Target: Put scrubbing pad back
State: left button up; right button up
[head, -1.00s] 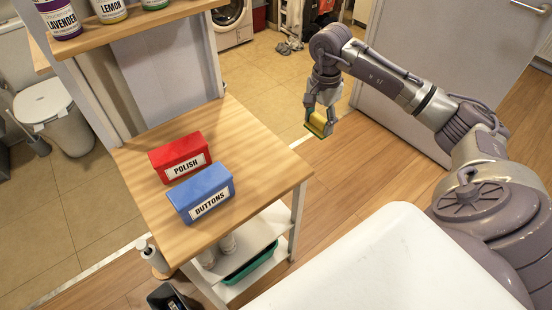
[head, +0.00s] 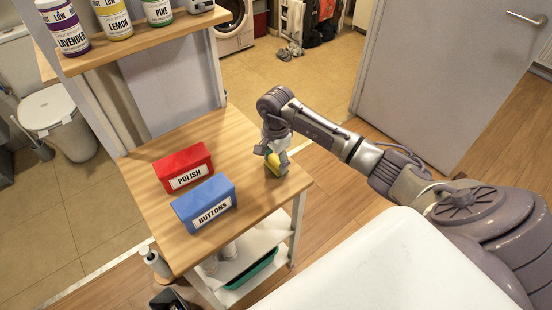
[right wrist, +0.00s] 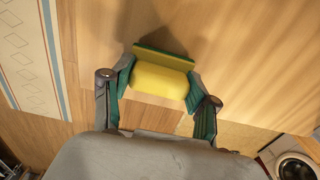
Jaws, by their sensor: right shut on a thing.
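The scrubbing pad (head: 274,163) is yellow with a dark green side. My right gripper (head: 277,158) is shut on it, over the right part of the wooden shelf top (head: 235,150). In the right wrist view the pad (right wrist: 160,80) sits between the two fingers (right wrist: 160,88), its green side at the far edge. The pad is at or just above the wood; I cannot tell whether it touches. My left gripper is not in view.
A red POLISH box (head: 184,166) and a blue BUTTONS box (head: 203,202) stand left of the pad. Several labelled bottles (head: 113,18) stand on the upper shelf. A white surface (head: 390,265) lies in front. Wood between the boxes and pad is clear.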

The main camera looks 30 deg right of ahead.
aim_at(276, 159)
jog(key=shift+f, duration=0.1)
jog(key=shift+f, duration=0.15)
jog(key=o, duration=1.2)
jog(key=shift+r, duration=0.3)
jog(key=shift+w+r, duration=0.1)
jog(key=shift+r, duration=0.3)
notch_tip(276, 159, up, 11)
jog(key=shift+b, duration=0.95)
